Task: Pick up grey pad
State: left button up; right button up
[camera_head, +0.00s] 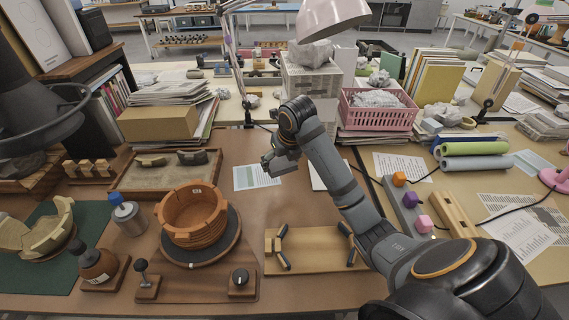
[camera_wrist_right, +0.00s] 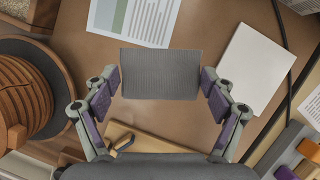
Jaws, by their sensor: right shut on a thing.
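The grey pad (camera_wrist_right: 160,73) is a flat, ribbed dark grey rectangle in the right wrist view. My right gripper (camera_wrist_right: 160,84) is shut on it, with a purple-padded finger at its left and right edges. The pad appears held above the brown table. In the head view my right gripper (camera_head: 279,163) is over the middle of the table, near a printed sheet; the pad is hard to tell from the gripper there. My left gripper is not in view.
A ribbed orange-brown vessel (camera_head: 191,215) stands on a round dark turntable (camera_head: 229,247) left of my right gripper. A wooden board (camera_head: 310,240) with dark-tipped pegs lies in front. A pink basket (camera_head: 378,114) stands behind. A printed sheet (camera_head: 257,177) lies flat beneath.

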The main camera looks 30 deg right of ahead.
aim_at(278, 169)
jog(key=shift+s+a+r, duration=0.25)
jog(key=shift+s+a, duration=0.3)
jog(key=shift+s+a+r, duration=0.25)
jog(key=shift+s+a, duration=0.25)
jog(key=shift+s, duration=0.05)
jog(key=shift+s+a+r+p, duration=0.5)
jog(key=shift+s+a+p, duration=0.3)
jog(key=shift+p, duration=0.35)
jog(key=shift+s+a+r+p, duration=0.45)
jog(key=shift+s+a+p, duration=0.3)
jog(key=shift+p, duration=0.35)
